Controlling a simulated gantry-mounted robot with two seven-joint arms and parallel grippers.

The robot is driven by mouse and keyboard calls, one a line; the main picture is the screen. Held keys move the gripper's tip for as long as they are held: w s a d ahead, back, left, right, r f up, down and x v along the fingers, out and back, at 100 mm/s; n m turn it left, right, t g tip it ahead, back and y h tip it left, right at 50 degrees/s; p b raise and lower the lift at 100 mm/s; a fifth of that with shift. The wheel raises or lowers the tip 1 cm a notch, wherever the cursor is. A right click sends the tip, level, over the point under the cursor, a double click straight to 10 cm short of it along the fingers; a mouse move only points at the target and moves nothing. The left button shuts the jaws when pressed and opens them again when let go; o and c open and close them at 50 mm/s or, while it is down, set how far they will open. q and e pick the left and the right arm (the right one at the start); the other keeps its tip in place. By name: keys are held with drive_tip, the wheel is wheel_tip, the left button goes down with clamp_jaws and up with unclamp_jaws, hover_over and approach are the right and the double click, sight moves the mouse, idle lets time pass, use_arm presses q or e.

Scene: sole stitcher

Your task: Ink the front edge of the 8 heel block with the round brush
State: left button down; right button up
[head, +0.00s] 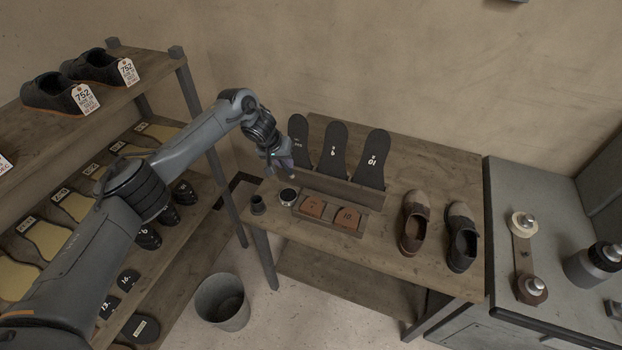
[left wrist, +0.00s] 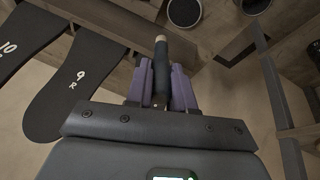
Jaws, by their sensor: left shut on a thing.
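My left gripper (head: 283,166) is above the back left of the workbench. In the left wrist view its purple fingers (left wrist: 163,88) are shut on the dark handle of a brush (left wrist: 161,58) with a pale tip end pointing away from the wrist. Two brown heel blocks lie in a wooden tray, a left one (head: 313,206) and a right one (head: 346,217); the left number is too small to read surely, the right looks like 10. A round jar with dark contents (head: 288,196) stands left of the tray, below the gripper. It also shows in the left wrist view (left wrist: 184,12).
A dark cup (head: 258,204) stands at the bench's left edge. Black sole templates (head: 334,150) stand in a rack behind the tray. A shelf unit (head: 180,88) is left, a bin (head: 221,302) on the floor.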

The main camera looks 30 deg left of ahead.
use_arm(q)
wheel_tip(320, 180, down, 9)
drive_tip(key=s+a+b, duration=0.1)
drive_tip(key=b, duration=0.8)
drive_tip(key=shift+a+r+t, duration=0.2)
drive_tip(key=shift+a+t, duration=0.1)
drive_tip(key=shift+a, duration=0.1)
drive_tip(key=shift+s, duration=0.1)
drive_tip(key=shift+f, duration=0.2)
idle(0.7)
drive_tip(key=shift+f, duration=0.4)
idle(0.6)
drive_tip(key=shift+r, duration=0.15)
wheel_tip(320, 180, up, 7)
drive_tip(key=p, duration=0.9)
